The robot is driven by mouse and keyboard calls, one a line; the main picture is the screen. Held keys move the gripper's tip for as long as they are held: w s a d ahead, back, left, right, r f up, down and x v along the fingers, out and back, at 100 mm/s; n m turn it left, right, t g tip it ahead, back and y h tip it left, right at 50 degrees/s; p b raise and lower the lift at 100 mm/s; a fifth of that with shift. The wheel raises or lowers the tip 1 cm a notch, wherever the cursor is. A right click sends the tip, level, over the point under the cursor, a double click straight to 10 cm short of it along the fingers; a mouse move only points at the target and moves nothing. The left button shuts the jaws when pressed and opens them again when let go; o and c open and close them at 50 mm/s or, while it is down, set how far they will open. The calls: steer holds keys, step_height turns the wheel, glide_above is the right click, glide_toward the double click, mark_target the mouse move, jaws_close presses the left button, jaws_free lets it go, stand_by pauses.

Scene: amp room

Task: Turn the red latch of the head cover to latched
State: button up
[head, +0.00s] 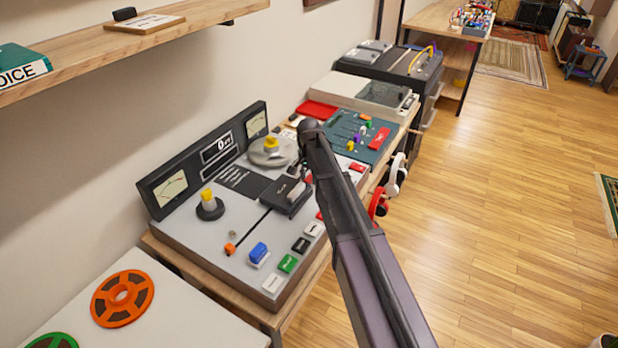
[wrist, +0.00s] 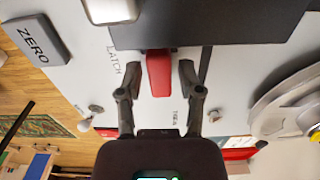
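The red latch (wrist: 159,76) is a small red bar at the edge of the dark head cover (wrist: 215,22) in the wrist view. It points away from the cover, toward my gripper's palm. The word LATCH is printed to its left and another, unclear word to its right. My gripper (wrist: 158,82) is open, with one finger on each side of the latch and a gap showing on both sides. In the head view the head cover (head: 286,194) is a black block on the grey tape machine (head: 190,240). My arm hides the latch there.
A grey ZERO button (wrist: 38,40) is at the wrist view's left, and a round grey reel platter (wrist: 285,105) at its right. A blue knob (head: 259,252) and several push buttons line the machine's front. Headphones (head: 397,172) hang at the bench edge. The floor is clear.

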stand_by(0.7)
steer(key=n, duration=0.6)
steer(key=shift+d, duration=0.3)
steer(key=n, duration=0.7)
steer(key=shift+d, duration=0.35)
step_height(320, 180, up, 14)
steer(key=p, duration=1.4)
steer(key=s+d+f+m+b, duration=0.1)
steer(key=s+d, duration=0.4)
steer(key=s, duration=0.8)
steer(key=s+d+f+m+b, duration=0.1)
steer(key=s+d+m, duration=0.3)
steer(key=s, duration=0.8)
steer(key=shift+s+d, duration=0.4)
steer(key=w+a+t, duration=0.2)
steer(key=w+a, duration=0.3)
steer(key=w, duration=0.5)
steer(key=w+a+r+t, duration=0.1)
steer(key=w+a, duration=0.4)
steer(key=w, duration=0.5)
steer(key=shift+m+t, duration=0.3)
steer(key=shift+t, duration=0.5)
steer(key=shift+w+b, duration=0.1)
steer(key=shift+b, duration=0.2)
